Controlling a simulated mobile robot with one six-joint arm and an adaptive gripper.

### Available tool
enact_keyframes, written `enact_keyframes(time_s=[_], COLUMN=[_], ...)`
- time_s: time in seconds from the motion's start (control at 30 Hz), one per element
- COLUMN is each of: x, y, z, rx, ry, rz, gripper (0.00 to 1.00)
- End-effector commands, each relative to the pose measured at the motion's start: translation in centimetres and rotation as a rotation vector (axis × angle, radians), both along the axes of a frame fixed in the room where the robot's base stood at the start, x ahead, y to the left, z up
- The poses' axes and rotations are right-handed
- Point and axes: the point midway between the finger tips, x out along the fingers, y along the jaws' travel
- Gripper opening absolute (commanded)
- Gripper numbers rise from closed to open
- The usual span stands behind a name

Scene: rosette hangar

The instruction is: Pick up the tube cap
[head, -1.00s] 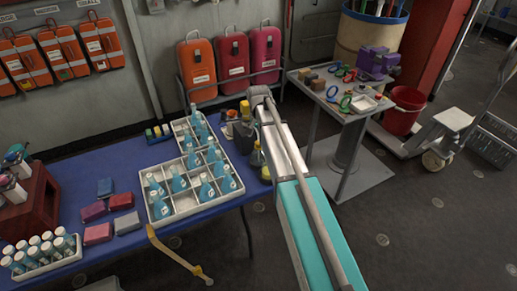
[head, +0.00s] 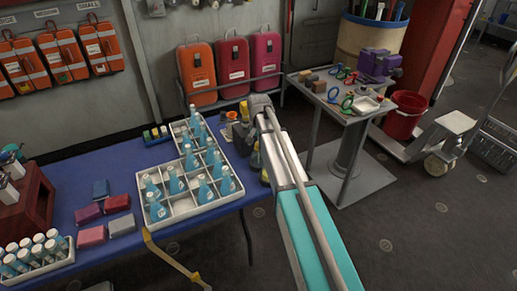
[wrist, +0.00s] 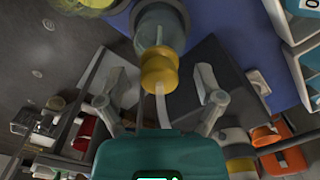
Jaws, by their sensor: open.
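My gripper (wrist: 160,82) is open in the wrist view, with its two grey fingers spread. A bottle (wrist: 160,25) with a yellow top (wrist: 158,70) and a pale spout shows between and beyond the fingers; no grip on it is visible. A small pale round piece (wrist: 255,78) lies on the blue table to the right of the fingers; I cannot tell whether it is the tube cap. In the head view my arm reaches over the blue table's right end, and its wrist hides most of the gripper. White-capped tubes (head: 34,252) stand in a rack at lower left.
A white divided tray (head: 190,208) of blue-filled flasks stands on the blue table (head: 75,180), left of my arm. More bottles (head: 256,158) crowd the table's right edge. A small grey side table (head: 347,111) holds a purple device. A red bucket (head: 404,117) stands right.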

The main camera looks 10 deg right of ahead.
Motion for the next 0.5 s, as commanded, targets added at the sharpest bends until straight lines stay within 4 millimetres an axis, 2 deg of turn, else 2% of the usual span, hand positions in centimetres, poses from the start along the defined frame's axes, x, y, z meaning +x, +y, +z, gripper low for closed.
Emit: enact_keyframes(time_s=[0.2,0.5], x=[0.00,0.00], y=[0.00,0.00], z=[0.00,0.00], rx=[0.000,0.000], ry=[0.000,0.000], rz=[0.000,0.000], gripper=[0.86,0.30])
